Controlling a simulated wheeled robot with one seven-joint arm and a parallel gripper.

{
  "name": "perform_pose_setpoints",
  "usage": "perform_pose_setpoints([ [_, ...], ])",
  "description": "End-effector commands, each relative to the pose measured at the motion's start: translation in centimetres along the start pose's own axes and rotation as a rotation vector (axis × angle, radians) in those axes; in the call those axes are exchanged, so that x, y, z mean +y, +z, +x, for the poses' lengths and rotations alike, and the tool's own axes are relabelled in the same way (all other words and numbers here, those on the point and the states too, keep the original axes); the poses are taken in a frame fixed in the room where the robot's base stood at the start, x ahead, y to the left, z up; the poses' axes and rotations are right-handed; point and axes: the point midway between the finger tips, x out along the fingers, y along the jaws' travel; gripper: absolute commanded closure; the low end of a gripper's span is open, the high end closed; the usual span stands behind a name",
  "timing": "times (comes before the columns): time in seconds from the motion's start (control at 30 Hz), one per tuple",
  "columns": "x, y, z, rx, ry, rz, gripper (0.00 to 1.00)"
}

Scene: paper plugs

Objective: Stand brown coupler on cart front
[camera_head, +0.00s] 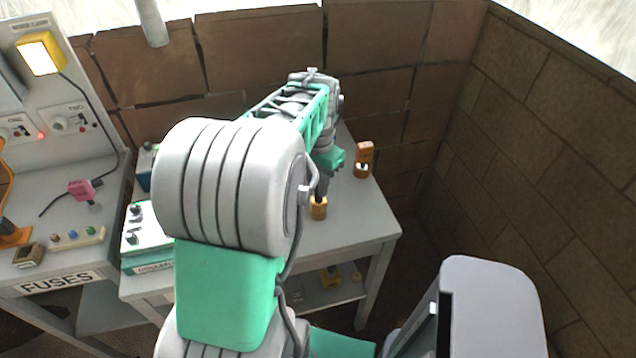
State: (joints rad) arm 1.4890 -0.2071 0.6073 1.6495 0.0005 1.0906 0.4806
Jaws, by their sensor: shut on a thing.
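My gripper (319,195) points down over the right part of the grey cart (355,225). It is shut on a short amber-brown cylindrical piece, which looks like the brown coupler (318,210). The piece is upright, near the cart's front edge. I cannot tell whether its base touches the cart top. The fingers cover its upper part, and my arm hides much of the cart to its left.
A taller reddish-brown piece (364,158) stands farther back on the cart. A green-and-white box with knobs (145,235) is at left. Yellow parts (331,278) lie on the lower shelf. The fuse bench (95,235) adjoins at left. Brick walls close the back and right.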

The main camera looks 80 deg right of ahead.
Motion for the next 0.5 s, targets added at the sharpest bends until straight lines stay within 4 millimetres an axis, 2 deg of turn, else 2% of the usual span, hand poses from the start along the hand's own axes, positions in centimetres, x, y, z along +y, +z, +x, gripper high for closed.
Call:
perform_pose_setpoints([
  [0.07, 0.01, 0.01, 0.35, 0.0, 0.0, 0.0, 1.0],
  [0.1, 0.02, 0.02, 0.39, -0.001, 0.0, 0.0, 0.81],
  [0.3, 0.02, 0.01, 0.29, -0.001, 0.0, 0.0, 0.64],
  [0.37, 0.02, 0.01, 0.28, -0.001, 0.0, 0.0, 0.6],
  [0.5, 0.02, 0.01, 0.28, -0.001, 0.0, 0.0, 0.6],
])
